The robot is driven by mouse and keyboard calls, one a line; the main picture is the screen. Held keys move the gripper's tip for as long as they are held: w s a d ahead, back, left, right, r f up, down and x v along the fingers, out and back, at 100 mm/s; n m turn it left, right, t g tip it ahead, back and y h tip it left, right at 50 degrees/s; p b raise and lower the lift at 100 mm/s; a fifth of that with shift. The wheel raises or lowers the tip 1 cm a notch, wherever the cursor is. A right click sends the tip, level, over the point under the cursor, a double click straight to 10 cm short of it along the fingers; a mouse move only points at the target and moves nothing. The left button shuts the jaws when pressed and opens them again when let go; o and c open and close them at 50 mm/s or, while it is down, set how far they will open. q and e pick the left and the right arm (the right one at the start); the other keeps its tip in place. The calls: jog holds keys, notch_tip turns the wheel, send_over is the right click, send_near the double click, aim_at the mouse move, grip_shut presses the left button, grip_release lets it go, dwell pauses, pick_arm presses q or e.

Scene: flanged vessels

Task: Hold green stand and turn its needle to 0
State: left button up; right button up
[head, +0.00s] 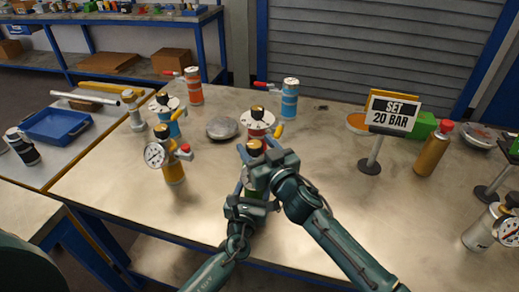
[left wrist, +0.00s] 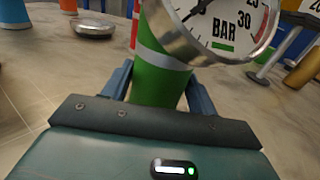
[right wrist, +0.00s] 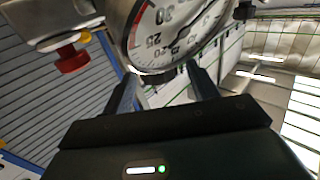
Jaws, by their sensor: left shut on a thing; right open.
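The green stand shows in the left wrist view as a green cylinder (left wrist: 160,75) with a pale band. Its round gauge (left wrist: 225,25), marked BAR, sits at the top right. My left gripper (left wrist: 160,90) is shut around the green body. In the right wrist view, a white dial (right wrist: 170,35) shows the numbers 25 and 30 and a dark needle; the whole scale is not visible. My right gripper (right wrist: 162,85) is open, its fingers either side of the dial's lower rim.
An orange stand with a gauge (head: 174,168) stands left, with blue (head: 166,122) and red (head: 257,122) ones behind. A grey dish (head: 222,128) lies between. A sign (head: 391,113) reads SET 20 BAR. An orange bottle (head: 433,150) stands right.

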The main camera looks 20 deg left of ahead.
jog(key=v, duration=1.2)
dwell(1.3)
pick_arm(q)
jog(key=o, duration=1.5)
jog(key=shift+s, duration=0.15)
jog(key=s, duration=1.1)
jog(key=shift+s+d, duration=0.3)
jog(key=shift+s, duration=0.1)
